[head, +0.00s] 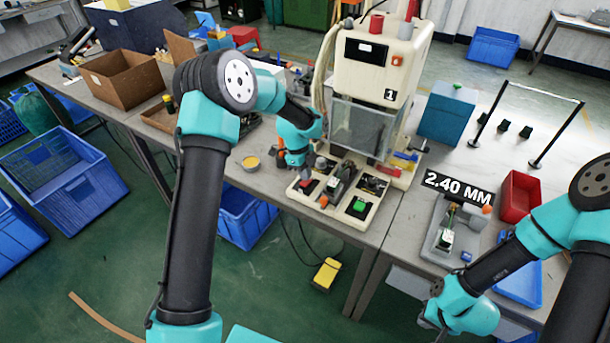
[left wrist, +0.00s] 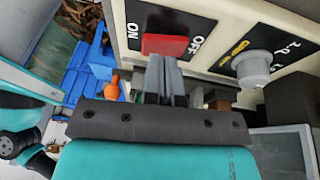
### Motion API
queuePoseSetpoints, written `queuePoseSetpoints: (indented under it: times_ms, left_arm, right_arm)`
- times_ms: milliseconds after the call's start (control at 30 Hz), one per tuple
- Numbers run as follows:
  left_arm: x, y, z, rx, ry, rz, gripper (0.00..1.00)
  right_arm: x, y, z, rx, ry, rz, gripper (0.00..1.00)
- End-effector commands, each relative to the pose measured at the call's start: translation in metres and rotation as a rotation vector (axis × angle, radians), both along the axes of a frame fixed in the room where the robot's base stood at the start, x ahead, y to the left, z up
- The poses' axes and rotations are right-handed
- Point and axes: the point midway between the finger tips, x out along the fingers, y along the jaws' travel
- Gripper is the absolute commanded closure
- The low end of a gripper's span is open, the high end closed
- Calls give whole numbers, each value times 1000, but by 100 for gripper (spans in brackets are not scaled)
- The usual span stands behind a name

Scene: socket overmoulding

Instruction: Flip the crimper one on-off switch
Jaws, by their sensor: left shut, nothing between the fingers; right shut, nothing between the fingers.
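Crimper one (head: 372,75), a cream machine marked 1, stands at the back of the table. In the left wrist view, its red on-off switch (left wrist: 165,44) sits on a black plate between the words ON and OFF. My left gripper (left wrist: 164,62) is shut and empty, its grey fingertips right at the switch's near edge; I cannot tell whether they touch it. Which way the switch is set is not clear. My right gripper (head: 428,316) is shut and empty at the lower right, away from the crimper.
A grey knob (left wrist: 254,68) is beside the switch on another black plate. The crimper's cream front base (head: 372,213) carries a green part (head: 359,204). A yellow tin (head: 251,162) stands left of it. A grey fixture (head: 440,240) and red bin (head: 521,195) are at right.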

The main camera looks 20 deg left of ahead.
Motion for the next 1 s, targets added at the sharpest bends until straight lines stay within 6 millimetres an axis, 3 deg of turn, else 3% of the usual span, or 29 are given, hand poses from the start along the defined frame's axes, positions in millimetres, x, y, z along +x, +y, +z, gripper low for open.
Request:
queuePoseSetpoints:
  times_ms: [633, 800, 1000]
  left_arm:
    - [26, 22, 106, 0, -3, 7, 100]
    - [30, 26, 122, 0, -2, 7, 100]
    - [30, 27, 125, -1, 0, 5, 100]
  right_arm:
    - [0, 0, 0, 0, 0, 0, 100]
    - [0, 0, 0, 0, 0, 0, 100]
    - [0, 0, 0, 0, 0, 0, 100]
